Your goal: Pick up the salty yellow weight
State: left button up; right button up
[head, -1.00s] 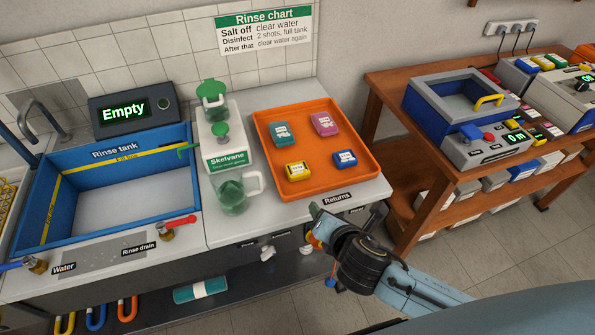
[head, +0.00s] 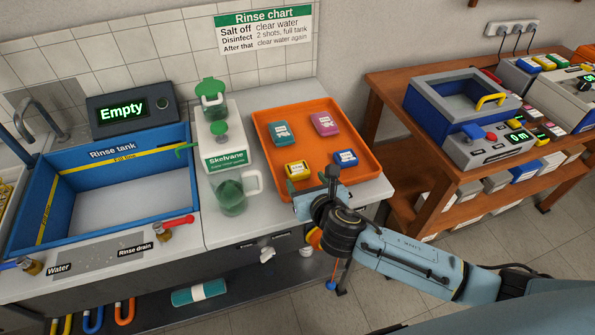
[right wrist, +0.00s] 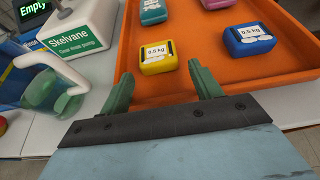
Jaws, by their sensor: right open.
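The yellow weight (head: 296,170) lies near the front left of the orange Returns tray (head: 264,130). In the right wrist view the yellow weight (right wrist: 157,57) has a label reading 0.5 kg with a whitish patch below it. My right gripper (head: 316,183) is at the tray's front edge, just short of the yellow weight. In the right wrist view its two green fingers (right wrist: 164,90) are apart and empty, with the weight a little beyond them. My left gripper is not in view.
A blue weight (head: 345,158), a teal weight (head: 281,133) and a pink weight (head: 324,123) share the tray. The Skelvane pump (head: 222,150) and a clear jug (head: 231,197) stand left of it. The blue rinse tank (head: 115,152) is farther left.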

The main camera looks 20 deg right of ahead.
aim_at(301, 175)
jog(key=b+x, duration=0.1)
jog(key=x, duration=0.3)
jog(key=shift+w+a+f, duration=0.15)
jog(key=shift+w+f, duration=0.05)
jog(key=shift+w, duration=0.15)
jog(key=c, duration=1.1)
